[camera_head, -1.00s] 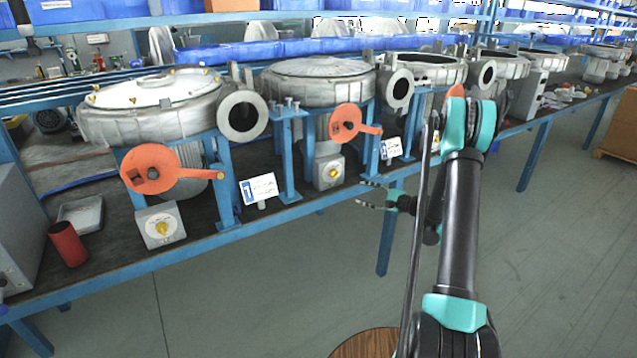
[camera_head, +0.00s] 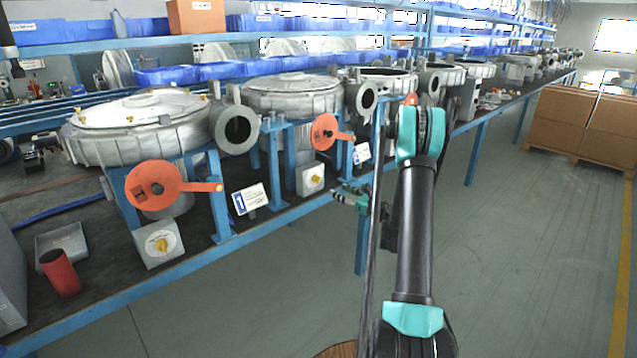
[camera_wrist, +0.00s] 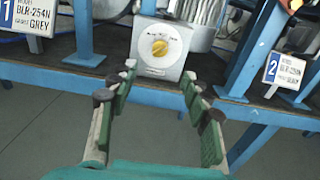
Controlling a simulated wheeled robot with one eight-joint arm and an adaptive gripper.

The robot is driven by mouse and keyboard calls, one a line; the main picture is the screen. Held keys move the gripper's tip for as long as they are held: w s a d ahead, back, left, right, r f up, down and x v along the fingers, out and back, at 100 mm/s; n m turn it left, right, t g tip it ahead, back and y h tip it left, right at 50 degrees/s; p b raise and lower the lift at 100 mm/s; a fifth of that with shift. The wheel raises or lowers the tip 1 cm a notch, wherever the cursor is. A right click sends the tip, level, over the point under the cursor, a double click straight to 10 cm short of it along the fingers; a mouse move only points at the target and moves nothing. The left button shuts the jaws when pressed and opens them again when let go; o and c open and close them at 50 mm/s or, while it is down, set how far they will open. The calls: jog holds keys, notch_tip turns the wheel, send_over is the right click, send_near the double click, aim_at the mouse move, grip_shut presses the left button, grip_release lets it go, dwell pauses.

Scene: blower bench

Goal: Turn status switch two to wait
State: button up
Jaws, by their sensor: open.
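Switch two is a grey box with a round white dial and a yellow knob (camera_head: 315,180), at the bench's front edge below the second blower. It also shows in the wrist view as the box (camera_wrist: 162,47) straight ahead, with its knob tilted. The dial's markings are too small to read. The number 2 sign (camera_wrist: 284,72) is to its right and also shows in the head view (camera_head: 361,153). My gripper (camera_wrist: 158,73) is open and empty, its fingertips short of the box and lower than the knob. In the head view my gripper (camera_head: 345,193) is right of the switch, in front of the bench.
A similar switch (camera_head: 158,243) stands to the left by the number 1 sign (camera_head: 250,198). Orange valve handles (camera_head: 326,131) and blue bench legs are close by. A red cup (camera_head: 60,273) stands at far left. The floor before the bench is clear.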

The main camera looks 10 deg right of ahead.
aim_at(319, 180)
jog(key=x, duration=1.2)
jog(key=shift+w+a, duration=0.15)
jog(key=shift+w, duration=0.25)
grip_shut()
